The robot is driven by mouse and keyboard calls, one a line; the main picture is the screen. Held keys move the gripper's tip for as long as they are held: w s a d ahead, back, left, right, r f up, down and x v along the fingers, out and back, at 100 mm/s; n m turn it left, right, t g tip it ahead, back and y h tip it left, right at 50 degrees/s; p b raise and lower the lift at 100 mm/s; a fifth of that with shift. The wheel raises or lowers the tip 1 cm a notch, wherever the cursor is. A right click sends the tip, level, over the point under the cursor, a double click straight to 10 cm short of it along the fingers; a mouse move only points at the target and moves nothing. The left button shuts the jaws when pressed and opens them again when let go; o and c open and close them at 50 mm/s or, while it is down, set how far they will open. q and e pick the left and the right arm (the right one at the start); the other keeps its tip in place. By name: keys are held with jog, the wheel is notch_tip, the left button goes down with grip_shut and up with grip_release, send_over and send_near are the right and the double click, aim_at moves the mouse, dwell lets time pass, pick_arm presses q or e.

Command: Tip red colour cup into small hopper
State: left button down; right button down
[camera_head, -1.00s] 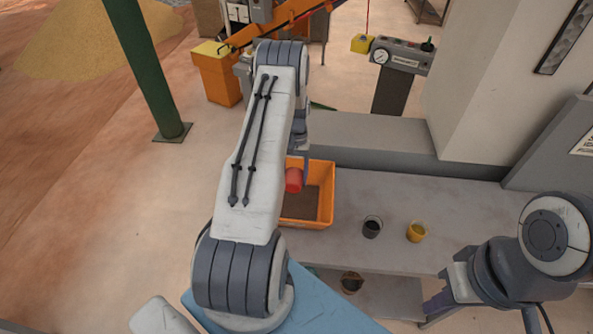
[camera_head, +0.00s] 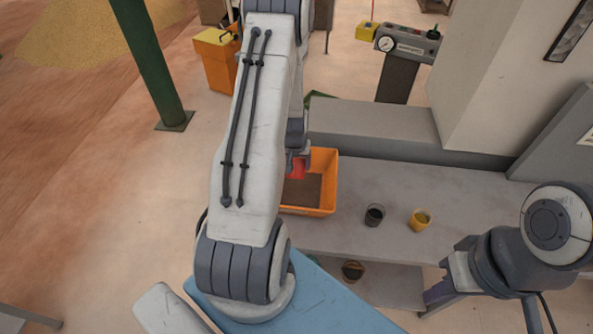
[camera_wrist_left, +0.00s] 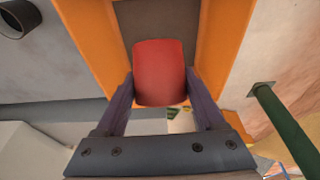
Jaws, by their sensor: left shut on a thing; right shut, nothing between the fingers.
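The red cup (camera_head: 298,169) is in my left gripper, over the orange hopper (camera_head: 332,180) with its brown inside. In the left wrist view the red cup (camera_wrist_left: 160,72) sits between the two fingers of my left gripper (camera_wrist_left: 161,88), with its side facing the camera, over the hopper (camera_wrist_left: 91,40). The cup's mouth and contents are hidden, so I cannot tell whether anything pours out. In the head view the left gripper (camera_head: 297,154) partly covers the cup. My right gripper (camera_head: 438,293) is shut and empty at the lower right, apart from the cups.
A dark cup (camera_head: 374,215) and a yellow cup (camera_head: 420,220) stand on the grey table (camera_head: 345,239) right of the hopper. Another dark container (camera_head: 352,271) is on the lower shelf. A grey ledge (camera_head: 375,130) runs behind the hopper. A green post (camera_head: 155,75) stands at left.

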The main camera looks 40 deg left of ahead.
pick_arm(q)
jog(key=shift+s+d+r+t+y+b, duration=0.15)
jog(key=shift+t+y+b, duration=0.75)
jog(key=shift+b, duration=2.25)
jog(key=shift+s+t+y+b, duration=0.15)
jog(key=shift+t+y+b, duration=0.35)
jog(key=shift+t+b, duration=1.7)
jog(key=t+y+b, duration=0.1)
jog(key=b, duration=0.9)
jog(key=r+t+y+b, duration=0.1)
jog(key=b, duration=1)
jog(key=shift+w, duration=0.1)
jog(key=shift+r+t+y+b, duration=0.2)
jog(key=shift+t+y+b, duration=0.2)
jog(key=shift+b, duration=0.25)
jog(key=shift+r, duration=0.1)
